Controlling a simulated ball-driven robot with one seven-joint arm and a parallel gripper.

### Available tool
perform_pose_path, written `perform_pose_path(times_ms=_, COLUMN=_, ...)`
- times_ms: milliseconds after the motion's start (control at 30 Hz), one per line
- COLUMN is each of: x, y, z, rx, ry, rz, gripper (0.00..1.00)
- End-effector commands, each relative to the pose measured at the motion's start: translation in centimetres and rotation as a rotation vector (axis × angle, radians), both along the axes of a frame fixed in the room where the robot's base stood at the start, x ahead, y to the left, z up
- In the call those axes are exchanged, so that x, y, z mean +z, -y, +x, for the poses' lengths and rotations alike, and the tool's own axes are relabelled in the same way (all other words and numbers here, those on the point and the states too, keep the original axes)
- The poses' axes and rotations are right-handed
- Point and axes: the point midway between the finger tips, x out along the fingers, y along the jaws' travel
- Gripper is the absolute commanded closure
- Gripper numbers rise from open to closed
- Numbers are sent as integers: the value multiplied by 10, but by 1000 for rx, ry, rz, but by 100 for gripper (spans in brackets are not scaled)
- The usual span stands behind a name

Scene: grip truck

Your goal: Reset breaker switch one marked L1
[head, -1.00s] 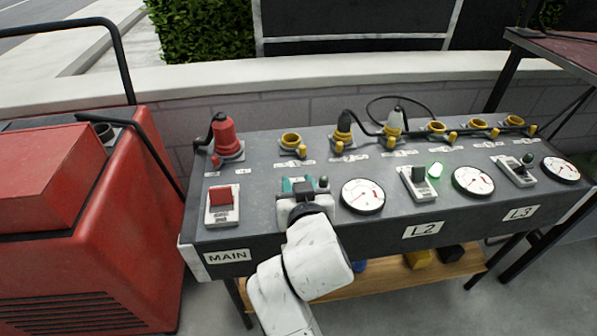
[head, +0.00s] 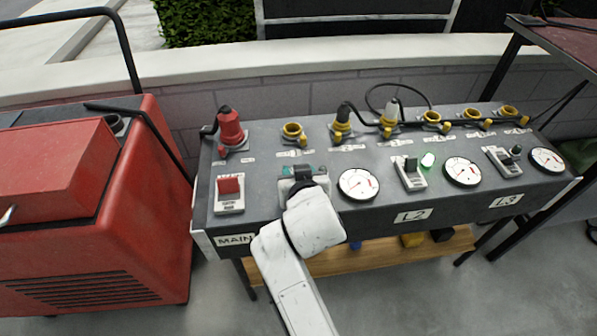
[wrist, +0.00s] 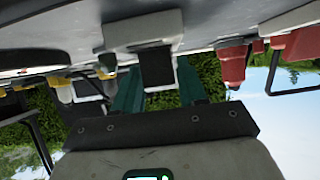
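The L1 breaker switch is the black lever on a light plate just right of the red main switch (head: 229,185) in the head view; my gripper (head: 302,171) covers much of it, and no L1 label shows. In the wrist view, the black lever (wrist: 157,68) lies between the two teal fingers of my gripper (wrist: 158,88). The fingers are spread to either side of it, and I cannot tell whether they touch it. The small lamp (head: 322,169) beside this switch looks unlit.
Sockets and plugs (head: 341,122) line the back. A red machine (head: 140,200) stands close at left.

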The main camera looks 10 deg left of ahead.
Motion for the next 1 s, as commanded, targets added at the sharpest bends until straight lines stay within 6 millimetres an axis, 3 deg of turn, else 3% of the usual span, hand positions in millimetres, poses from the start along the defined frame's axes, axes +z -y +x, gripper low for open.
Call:
perform_pose_path(times_ms=167, x=0, y=0, z=0, rx=0, ry=0, rz=0, gripper=43)
perform_pose_path(times_ms=467, x=2, y=1, z=-4, rx=0, ry=-1, rz=-1, gripper=43)
perform_pose_path(times_ms=1000, x=44, y=22, z=-79, rx=1, ry=-2, rz=-1, gripper=43)
